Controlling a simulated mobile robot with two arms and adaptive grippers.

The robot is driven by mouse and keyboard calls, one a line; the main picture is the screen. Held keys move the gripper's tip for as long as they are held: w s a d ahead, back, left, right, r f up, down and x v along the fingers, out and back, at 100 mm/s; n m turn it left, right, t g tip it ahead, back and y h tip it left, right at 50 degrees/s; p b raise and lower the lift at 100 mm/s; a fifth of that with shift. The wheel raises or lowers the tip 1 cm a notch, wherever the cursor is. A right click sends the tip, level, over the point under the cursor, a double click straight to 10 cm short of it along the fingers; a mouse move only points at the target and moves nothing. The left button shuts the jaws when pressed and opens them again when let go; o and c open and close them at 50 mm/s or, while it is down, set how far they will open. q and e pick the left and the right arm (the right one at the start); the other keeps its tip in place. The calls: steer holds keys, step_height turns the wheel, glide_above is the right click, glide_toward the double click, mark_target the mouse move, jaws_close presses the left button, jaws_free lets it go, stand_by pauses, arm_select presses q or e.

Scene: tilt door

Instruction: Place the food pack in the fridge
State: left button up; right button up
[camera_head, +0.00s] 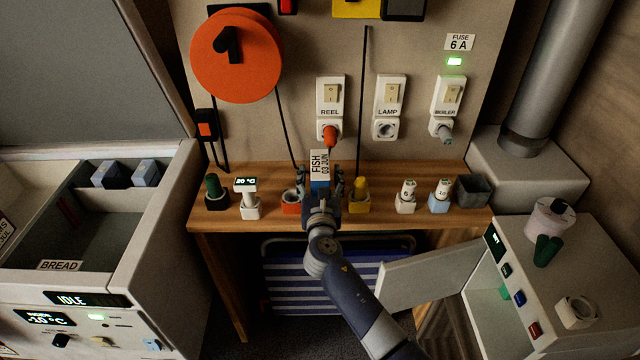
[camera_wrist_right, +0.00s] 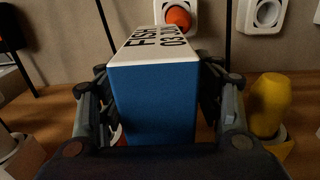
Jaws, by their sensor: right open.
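The food pack (camera_head: 319,170) is a blue box with a white top reading FISH 03 JUN. It stands at the wooden shelf, below the REEL socket. My right gripper (camera_head: 322,180) has its open fingers on either side of the pack. In the right wrist view the pack (camera_wrist_right: 152,105) fills the space between the fingers. Contact with the fingers is hard to tell. A white cabinet (camera_head: 515,300) at the lower right, perhaps the fridge, has its door (camera_head: 430,275) swung open to the left. My left gripper is not in view.
A chest unit (camera_head: 165,215) with raised lid, a BREAD label and a -10 °C display stands at the left. Small coloured items, including a yellow one (camera_head: 359,193), line the shelf (camera_head: 270,218) beside the pack. A striped blue item (camera_head: 290,280) is underneath.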

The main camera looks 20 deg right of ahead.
mark_target(319, 151)
steer(key=shift+r, duration=0.1)
jaws_close()
steer(key=shift+r+p, duration=0.3)
steer(key=shift+r, duration=0.35)
step_height(319, 151, up, 2)
steer(key=shift+r+p, duration=0.25)
steer(key=shift+p, duration=0.2)
steer(key=a+r+v, duration=0.1)
steer(key=a+v, duration=0.1)
steer(key=v, duration=1.4)
steer(key=shift+w+a+r+b, duration=0.15)
steer(key=shift+w+a+b, duration=0.15)
steer(key=shift+w, duration=0.15)
